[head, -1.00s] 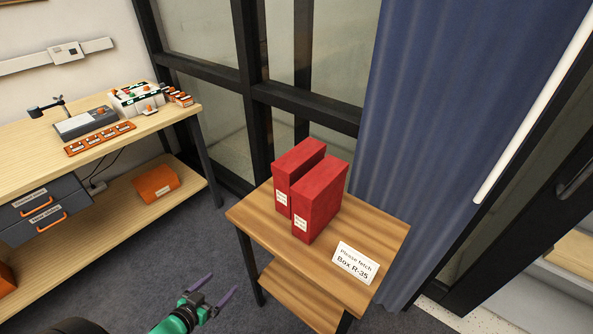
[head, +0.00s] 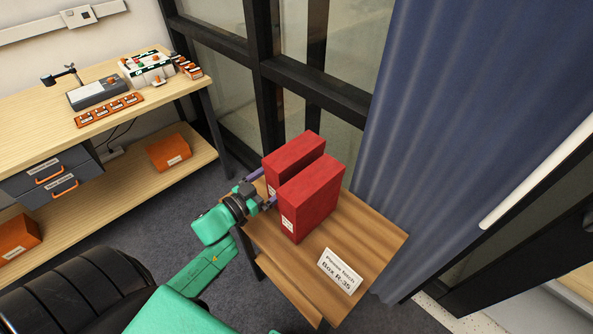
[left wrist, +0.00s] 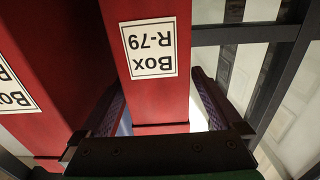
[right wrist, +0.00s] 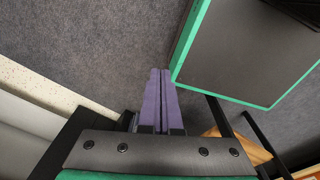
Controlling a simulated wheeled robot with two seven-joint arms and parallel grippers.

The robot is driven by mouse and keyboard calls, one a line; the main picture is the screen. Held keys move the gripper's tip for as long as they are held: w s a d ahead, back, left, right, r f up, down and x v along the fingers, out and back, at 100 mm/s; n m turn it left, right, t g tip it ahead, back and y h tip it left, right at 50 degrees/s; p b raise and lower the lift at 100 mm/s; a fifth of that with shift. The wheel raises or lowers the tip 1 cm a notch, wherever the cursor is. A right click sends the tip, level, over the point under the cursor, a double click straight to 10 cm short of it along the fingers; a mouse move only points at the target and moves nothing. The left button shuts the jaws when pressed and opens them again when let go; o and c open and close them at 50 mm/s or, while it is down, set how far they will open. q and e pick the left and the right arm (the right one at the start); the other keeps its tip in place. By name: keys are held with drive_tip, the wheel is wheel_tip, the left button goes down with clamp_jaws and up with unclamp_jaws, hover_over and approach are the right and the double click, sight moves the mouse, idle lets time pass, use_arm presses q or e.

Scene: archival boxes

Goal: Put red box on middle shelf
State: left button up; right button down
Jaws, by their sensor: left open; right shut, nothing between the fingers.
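Two red boxes stand upright side by side on a small wooden table (head: 370,238). The farther red box (head: 293,158) carries a label reading Box R-79 in the left wrist view (left wrist: 150,48). The nearer red box (head: 312,200) also shows there (left wrist: 30,110), its label cut off at the picture edge. My left gripper (head: 264,188) is open at the label end of the farther box. In the left wrist view its fingers lie on either side of that box, one in the gap between the boxes. My right gripper (right wrist: 160,98) is shut and empty, above the floor.
A card (head: 340,271) on the table reads "Please fetch Box R-35". A lower shelf (head: 290,285) sits under the tabletop. A workbench (head: 60,148) with instruments, drawers and orange boxes stands left. A blue curtain (head: 440,130) and black-framed glass are behind.

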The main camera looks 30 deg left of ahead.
use_arm(q)
drive_tip(key=x, duration=0.4)
drive_tip(key=shift+d+p, duration=0.2)
drive_tip(key=shift+p, duration=0.1)
clamp_jaws()
use_arm(e)
drive_tip(key=shift+w+r, duration=0.5)
drive_tip(key=shift+w, duration=0.15)
use_arm(q)
drive_tip(key=shift+r, duration=0.1)
use_arm(e)
drive_tip(key=shift+d, duration=0.1)
